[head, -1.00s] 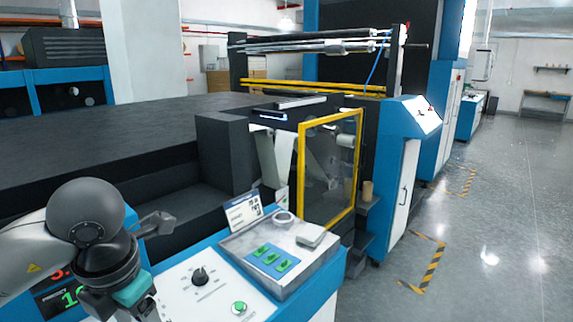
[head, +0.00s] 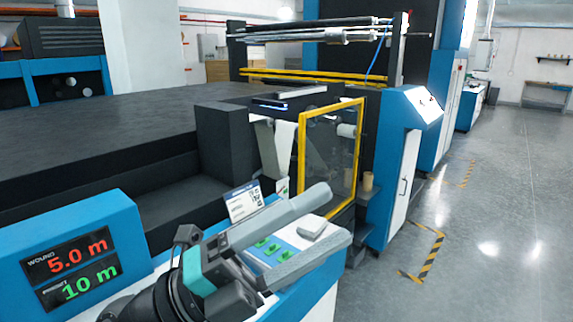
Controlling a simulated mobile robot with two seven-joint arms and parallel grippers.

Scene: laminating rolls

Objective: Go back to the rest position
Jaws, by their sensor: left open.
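My left gripper (head: 338,214) is in the lower middle of the head view, above the control console (head: 318,290). Its two grey fingers are spread apart and point right, with nothing held between them. The gripper hides the dial, the round green button and the ring-shaped item on the panel. My right gripper is not in view.
A display (head: 75,268) at the left reads 5.0 m in red and 10 m in green. A label card (head: 243,201) stands behind the panel. The yellow-framed guard door (head: 331,158) is beyond it. The grey floor (head: 490,220) at the right is clear.

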